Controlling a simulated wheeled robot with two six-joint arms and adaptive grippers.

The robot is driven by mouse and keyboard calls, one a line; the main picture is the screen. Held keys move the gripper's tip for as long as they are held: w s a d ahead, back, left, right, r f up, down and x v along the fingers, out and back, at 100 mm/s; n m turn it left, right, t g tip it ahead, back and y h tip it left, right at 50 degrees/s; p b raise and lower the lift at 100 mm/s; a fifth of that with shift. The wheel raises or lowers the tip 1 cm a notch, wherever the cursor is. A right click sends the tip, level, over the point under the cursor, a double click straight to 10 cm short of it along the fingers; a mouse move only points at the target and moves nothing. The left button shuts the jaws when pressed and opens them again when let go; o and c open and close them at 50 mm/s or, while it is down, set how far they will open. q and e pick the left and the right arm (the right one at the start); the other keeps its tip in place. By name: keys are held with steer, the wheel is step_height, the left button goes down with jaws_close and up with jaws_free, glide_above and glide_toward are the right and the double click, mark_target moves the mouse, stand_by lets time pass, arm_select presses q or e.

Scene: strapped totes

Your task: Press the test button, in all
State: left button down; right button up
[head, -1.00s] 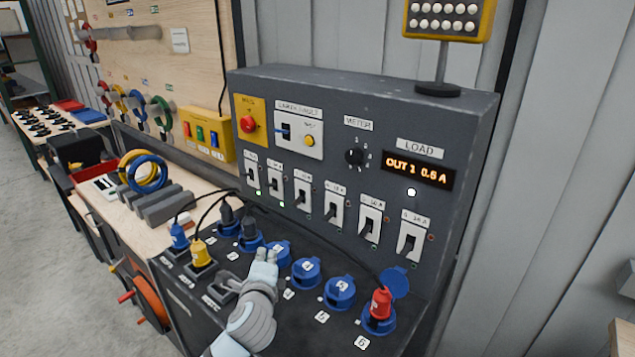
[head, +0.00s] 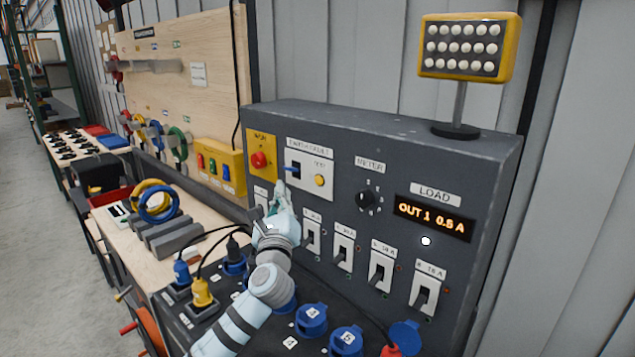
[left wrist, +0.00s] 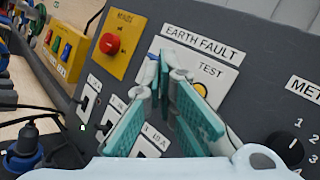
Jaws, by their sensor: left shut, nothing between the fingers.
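The yellow round test button (head: 319,180) sits on the white earth fault plate (head: 305,192) of the grey panel. It also shows in the left wrist view (left wrist: 200,89), partly behind a finger. A blue-levered switch (head: 292,170) is left of it on the same plate. My left gripper (head: 281,188) is shut and empty, its fingertips in front of the lower left part of the plate, left of and slightly below the button. In the left wrist view the teal fingers (left wrist: 165,62) overlap the plate. I cannot tell whether they touch it. My right gripper is out of view.
A red knob (head: 259,160) on a yellow plate is left of the earth fault plate. Breaker switches (head: 381,272) line up below. A meter dial (head: 368,199) and lit load display (head: 433,217) are at right. Plugs, cables and blue sockets (head: 311,319) crowd the front.

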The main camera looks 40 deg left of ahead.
mark_target(318, 181)
arm_select(q)
steer(key=w+b, duration=0.2)
steer(key=w, duration=0.6)
steer(key=shift+d+b, duration=0.35)
steer(key=shift+b, duration=0.05)
steer(key=shift+w, duration=0.25)
stand_by(0.7)
steer(key=shift+w, duration=0.25)
steer(key=shift+w+d, duration=0.1)
steer(key=shift+w, duration=0.25)
stand_by(0.7)
steer(key=shift+s+f+p, duration=0.1)
steer(key=shift+s+p, duration=0.45)
steer(key=shift+s, duration=0.2)
